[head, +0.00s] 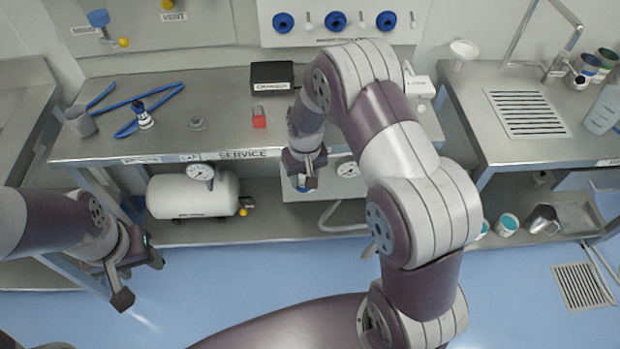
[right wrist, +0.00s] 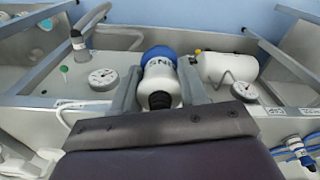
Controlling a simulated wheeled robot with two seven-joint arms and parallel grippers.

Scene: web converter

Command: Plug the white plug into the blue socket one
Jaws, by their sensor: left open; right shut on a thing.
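My right gripper (head: 303,182) points down in front of the bench edge in the head view. In the right wrist view its fingers (right wrist: 163,88) are shut on the white plug (right wrist: 160,78), which has a blue end facing away and a black rear part. The plug is hidden in the head view. Several blue round sockets sit in a row on the back wall panel, among them a left one (head: 284,22), a middle one (head: 336,20) and a right one (head: 386,20). The held plug is apart from them. My left gripper (head: 138,281) is open and empty at lower left.
The service bench (head: 225,135) carries a blue cable with a connector (head: 145,117), a grey cup (head: 80,121), a red padlock (head: 259,117) and a black box (head: 271,76). A white tank (head: 190,197) lies on the shelf below. The bench front between cable and padlock is mostly clear.

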